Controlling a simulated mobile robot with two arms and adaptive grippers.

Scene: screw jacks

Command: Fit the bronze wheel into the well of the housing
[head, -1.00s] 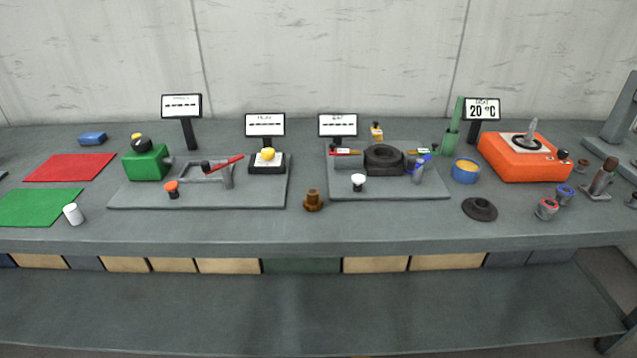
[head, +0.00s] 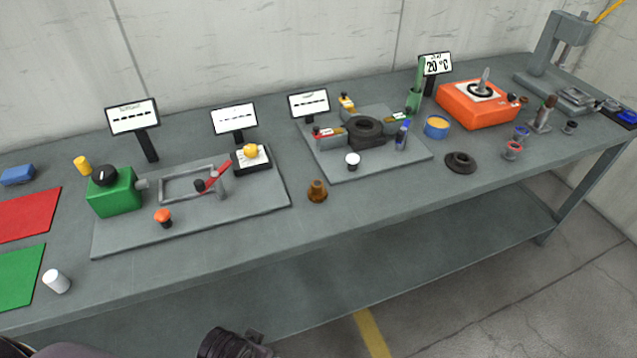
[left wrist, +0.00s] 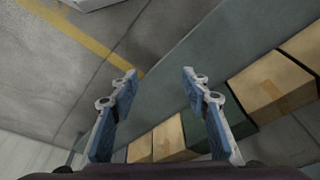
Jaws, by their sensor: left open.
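The bronze wheel (head: 317,191), a small brown stepped round piece, stands on the bench near its front edge, between the two grey plates. What looks like the housing (head: 365,132), a dark round body with an open well in its top, sits on the right-hand grey plate. In the left wrist view my left gripper (left wrist: 160,76) is open and empty, its blue-padded fingers apart, with floor and shelf beyond. In the head view only a dark part of my left arm shows at the bottom edge, below the bench front. My right gripper is not in view.
The right plate (head: 385,170) also carries a white-topped knob (head: 352,161) and small coloured-handled parts around the housing. A black flanged disc (head: 460,162) and an orange heater (head: 478,104) lie to the right. The left plate (head: 120,243) holds a green block (head: 115,197).

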